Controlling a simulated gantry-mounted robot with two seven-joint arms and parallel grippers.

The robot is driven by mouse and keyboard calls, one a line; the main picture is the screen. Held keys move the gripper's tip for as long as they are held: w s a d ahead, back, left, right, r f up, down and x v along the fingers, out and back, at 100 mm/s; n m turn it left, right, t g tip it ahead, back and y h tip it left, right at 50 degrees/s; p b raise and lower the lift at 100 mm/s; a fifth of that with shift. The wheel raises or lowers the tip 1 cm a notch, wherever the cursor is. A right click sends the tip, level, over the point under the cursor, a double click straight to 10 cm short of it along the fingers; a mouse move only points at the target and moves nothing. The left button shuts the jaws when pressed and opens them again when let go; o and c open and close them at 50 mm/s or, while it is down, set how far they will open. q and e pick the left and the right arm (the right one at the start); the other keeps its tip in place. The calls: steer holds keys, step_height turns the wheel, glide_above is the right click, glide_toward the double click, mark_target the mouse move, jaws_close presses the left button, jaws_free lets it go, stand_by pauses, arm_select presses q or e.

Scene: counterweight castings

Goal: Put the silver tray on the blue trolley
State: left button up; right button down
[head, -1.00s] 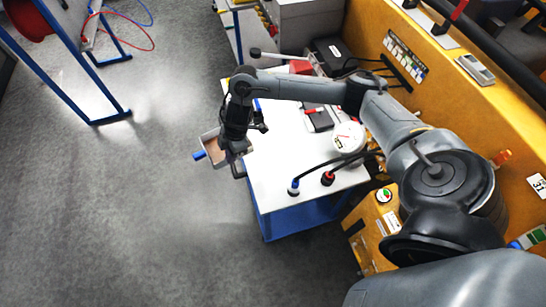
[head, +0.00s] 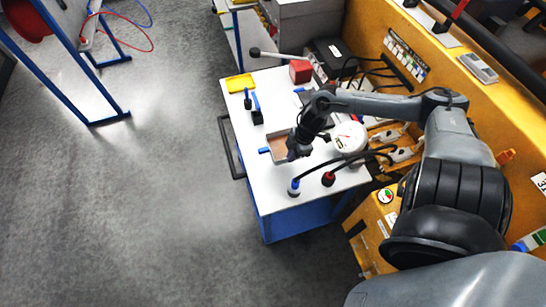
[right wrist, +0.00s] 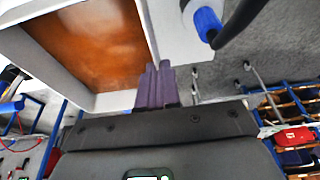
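The silver tray (head: 284,147), a shallow open box with a brown inner floor and a blue tab on its left side, is over the white top of the blue trolley (head: 275,185) in the head view. I cannot tell whether it touches the top. My right gripper (head: 296,152) is at the tray's right edge. In the right wrist view, its fingers (right wrist: 157,86) are close together at a corner of the tray (right wrist: 95,40), shut on its wall. The tray looks empty. My left gripper is not in view.
On the trolley top are a yellow tray (head: 240,83), blue-handled tools (head: 256,112), a round white gauge (head: 349,137), and blue (head: 294,187) and red-black (head: 328,179) cable ends. A yellow bench (head: 440,75) stands at the right.

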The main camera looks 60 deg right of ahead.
steer(key=s+d+f, duration=0.1)
steer(key=s+d, duration=0.1)
steer(key=s, duration=0.2)
steer(key=b, duration=0.3)
glide_above(270, 171)
steer(key=d, duration=0.1)
steer(key=f, duration=0.4)
steer(key=s+f, duration=0.1)
steer(key=f, duration=0.2)
steer(key=shift+f, duration=2.15)
steer(key=shift+f, duration=0.1)
steer(key=c, duration=1.4)
jaws_free()
steer(key=shift+o, duration=0.2)
